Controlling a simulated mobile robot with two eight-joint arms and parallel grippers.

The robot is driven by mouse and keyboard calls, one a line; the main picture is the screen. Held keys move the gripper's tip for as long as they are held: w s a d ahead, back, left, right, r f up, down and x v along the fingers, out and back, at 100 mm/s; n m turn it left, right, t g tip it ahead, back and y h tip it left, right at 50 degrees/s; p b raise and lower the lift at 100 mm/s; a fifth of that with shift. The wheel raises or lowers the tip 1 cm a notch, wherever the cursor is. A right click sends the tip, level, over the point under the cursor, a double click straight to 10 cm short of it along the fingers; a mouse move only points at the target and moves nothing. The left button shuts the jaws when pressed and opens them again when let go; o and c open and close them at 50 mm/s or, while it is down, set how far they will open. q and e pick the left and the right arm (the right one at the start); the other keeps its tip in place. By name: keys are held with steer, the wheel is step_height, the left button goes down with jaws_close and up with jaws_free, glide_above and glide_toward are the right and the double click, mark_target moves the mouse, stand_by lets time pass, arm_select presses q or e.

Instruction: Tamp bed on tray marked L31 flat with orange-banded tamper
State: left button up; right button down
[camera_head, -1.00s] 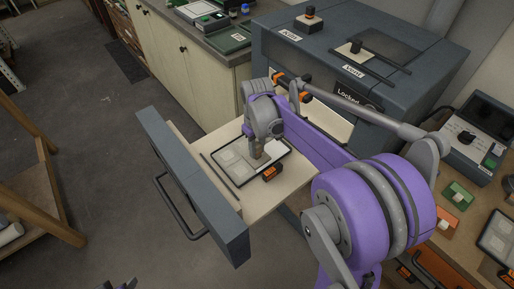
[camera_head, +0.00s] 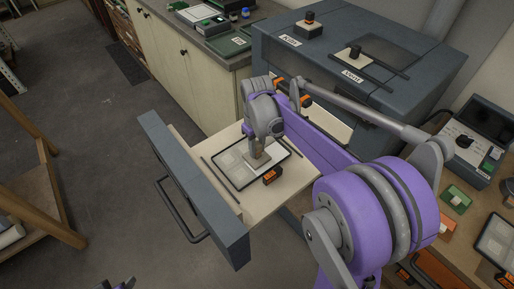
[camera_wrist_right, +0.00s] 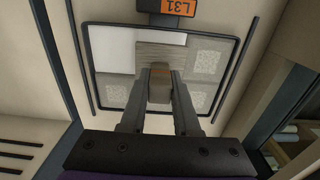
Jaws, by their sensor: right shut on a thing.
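The tray (camera_head: 218,172) with the black rim lies in the open drawer. Its orange tag reads L31 (camera_wrist_right: 178,7) in the wrist view and shows as a small orange block (camera_head: 272,174) in the head view. The tray holds pale speckled square beds (camera_wrist_right: 206,58) and a white patch (camera_wrist_right: 112,48). My right gripper (camera_wrist_right: 159,80) is shut on the tamper, whose grey-brown foot (camera_wrist_right: 163,57) is over the tray's middle; it also shows in the head view (camera_head: 259,158). Orange edges its gripped part. Whether the foot touches the bed is unclear. Only a sliver that may be my left gripper (camera_head: 124,284) shows.
The grey drawer front (camera_head: 190,187) has a bar handle (camera_head: 180,210). Thin dark rods lie beside the tray. A grey cabinet (camera_head: 290,65) carries two black-knobbed blocks. A bench at right holds a device (camera_head: 470,140) and small coloured blocks.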

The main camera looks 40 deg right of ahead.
steer(key=shift+s, duration=0.1)
steer(key=shift+s+a, duration=0.2)
steer(key=shift+a, duration=2.9)
steer(key=shift+f+b, duration=0.55)
steer(key=shift+f, duration=0.25)
steer(key=shift+f, duration=0.3)
steer(key=shift+r, duration=0.15)
steer(key=shift+r+p, duration=0.45)
steer(key=shift+r, duration=0.55)
